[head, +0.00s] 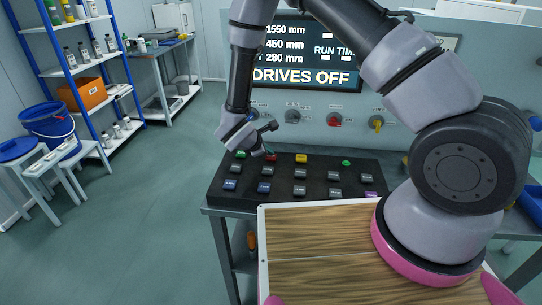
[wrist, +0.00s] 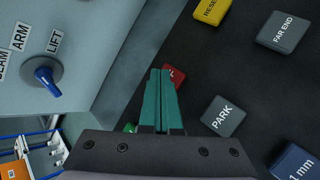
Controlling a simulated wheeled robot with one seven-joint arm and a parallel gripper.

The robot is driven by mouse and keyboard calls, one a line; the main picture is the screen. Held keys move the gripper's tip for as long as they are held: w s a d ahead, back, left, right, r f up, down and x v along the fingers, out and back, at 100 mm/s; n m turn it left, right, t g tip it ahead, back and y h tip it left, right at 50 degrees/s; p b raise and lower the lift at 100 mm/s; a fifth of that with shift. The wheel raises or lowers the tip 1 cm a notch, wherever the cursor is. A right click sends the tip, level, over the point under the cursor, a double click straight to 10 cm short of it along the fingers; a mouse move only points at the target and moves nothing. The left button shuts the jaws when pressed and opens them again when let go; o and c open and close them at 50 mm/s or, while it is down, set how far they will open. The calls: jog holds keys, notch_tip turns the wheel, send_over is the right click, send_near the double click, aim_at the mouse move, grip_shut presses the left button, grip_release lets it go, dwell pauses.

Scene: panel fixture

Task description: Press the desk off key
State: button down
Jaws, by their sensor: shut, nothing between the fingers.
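The black key desk (head: 215,196) carries rows of coloured and grey keys. A red key (head: 272,158) sits in its back row; its label is mostly hidden, so I cannot read whether it says desk off. In the wrist view the red key (wrist: 177,73) shows just beyond and right of my fingertips. My gripper (head: 269,153) is shut and empty, with its green fingers (wrist: 160,74) overlapping the red key in view. I cannot tell whether they touch it.
A yellow RESE... key (wrist: 211,12), a grey PARK key (wrist: 223,116) and a grey FAR END key (wrist: 282,32) lie nearby. A blue LIFT knob (wrist: 46,78) is on the upright panel behind. The display (head: 305,75) reads DRIVES OFF.

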aim_at(269, 157)
jog(key=shift+r, duration=0.85)
jog(key=shift+r, duration=2.5)
jog(key=s+d+r+m+g, duration=0.2)
jog(key=d+r+m, duration=0.4)
jog(key=d+r, duration=0.3)
jog(key=s+d+r+m+g, duration=0.2)
jog(key=d+r+m, duration=0.4)
jog(key=r, duration=0.5)
jog(key=s+d+r+m+t+y, duration=0.1)
jog(key=s+d+r+m+y, duration=0.1)
jog(key=s+r+m, duration=0.4)
jog(key=s+d+r+m+t+y, duration=0.2)
jog(key=s+r+m+y, duration=0.3)
jog(key=s+r, duration=0.6)
jog(key=shift+d+r+m+t, duration=0.3)
jog(key=shift+d+m, duration=0.3)
jog(key=shift+d, duration=0.2)
